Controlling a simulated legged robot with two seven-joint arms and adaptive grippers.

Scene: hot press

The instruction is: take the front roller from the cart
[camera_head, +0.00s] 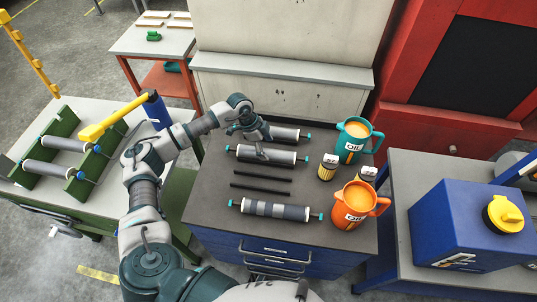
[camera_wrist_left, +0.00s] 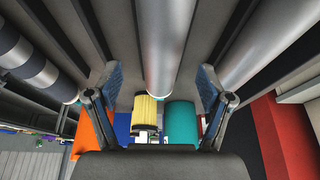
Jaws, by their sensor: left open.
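Three rollers lie on the dark top of the cart (camera_head: 215,190). The front roller (camera_head: 275,210) is grey with lighter and darker bands and teal ends. The middle roller (camera_head: 280,156) and back roller (camera_head: 289,134) are plain grey. My left gripper (camera_head: 263,144) is open above the cart, around the middle roller, away from the front one. In the left wrist view, the open fingers of my left gripper (camera_wrist_left: 158,88) are on either side of a plain roller (camera_wrist_left: 157,40). The banded front roller (camera_wrist_left: 28,65) is at the left there. My right gripper is not in view.
Two thin black rods (camera_head: 262,188) lie between the middle and front rollers. A teal oil jug (camera_head: 350,143), an orange oil jug (camera_head: 350,210) and small cans (camera_head: 327,168) stand on the cart's right side. A green rack (camera_head: 47,145) with rollers is at left.

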